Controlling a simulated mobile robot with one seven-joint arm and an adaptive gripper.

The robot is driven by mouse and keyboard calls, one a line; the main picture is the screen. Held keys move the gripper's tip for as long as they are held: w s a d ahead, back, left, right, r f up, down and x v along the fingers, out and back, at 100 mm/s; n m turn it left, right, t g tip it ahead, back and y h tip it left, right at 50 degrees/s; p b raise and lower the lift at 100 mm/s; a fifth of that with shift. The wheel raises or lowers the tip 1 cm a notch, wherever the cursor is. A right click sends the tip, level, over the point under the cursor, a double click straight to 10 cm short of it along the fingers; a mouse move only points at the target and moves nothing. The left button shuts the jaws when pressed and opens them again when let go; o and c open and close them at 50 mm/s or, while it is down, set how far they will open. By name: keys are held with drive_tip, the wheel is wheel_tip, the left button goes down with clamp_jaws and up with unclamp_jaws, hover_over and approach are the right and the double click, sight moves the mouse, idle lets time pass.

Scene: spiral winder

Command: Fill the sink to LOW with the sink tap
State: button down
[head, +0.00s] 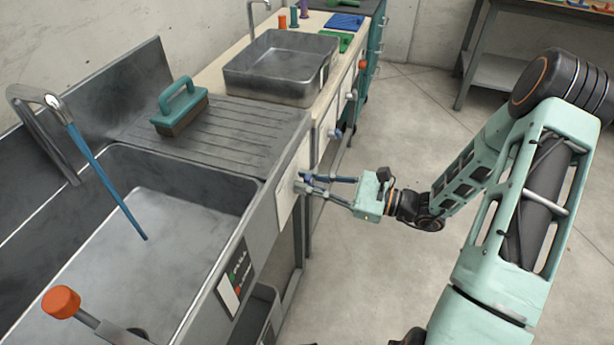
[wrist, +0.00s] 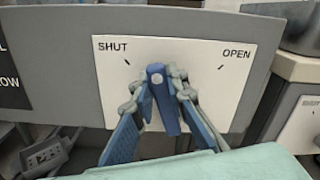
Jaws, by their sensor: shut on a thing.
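The large steel sink (head: 262,195) is at the left of the head view. Its curved spout (head: 40,97) has a straight blue stream (head: 105,185) running from it to the pale sink floor; the water level is hard to tell. A level panel (head: 232,277) is on the sink front, and its LOW marking (wrist: 10,82) shows in the wrist view. The white tap plate (wrist: 112,75) reads SHUT at left and OPEN at right. My gripper (head: 310,183) is shut on the blue tap lever (wrist: 168,108), which points downward between the fingers.
A teal brush (head: 180,105) rests on the ribbed drainboard (head: 225,140). An orange-knobbed handle (head: 62,302) is at the near left. A second steel basin (head: 280,65) stands on the counter behind. The floor (head: 400,130) to the right is open.

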drive_tip(key=m+p, duration=0.1)
drive_tip(key=w+m+p, duration=0.1)
drive_tip(key=m+p, duration=0.1)
drive_tip(key=shift+w+d+r+m, duration=0.3)
drive_tip(key=shift+w+d+r, duration=0.05)
drive_tip(key=shift+w, duration=0.05)
drive_tip(key=shift+w+d+f+m+p, duration=0.2)
drive_tip(key=shift+w+m+p, duration=0.35)
drive_tip(key=shift+m, duration=0.45)
drive_tip(key=shift+w+d+f+m+p, duration=0.2)
drive_tip(key=shift+w+m+p, duration=0.2)
drive_tip(key=shift+m+p, duration=0.45)
drive_tip(key=shift+m, duration=0.25)
drive_tip(key=c, duration=1.9)
unclamp_jaws()
drive_tip(key=v, duration=1.2)
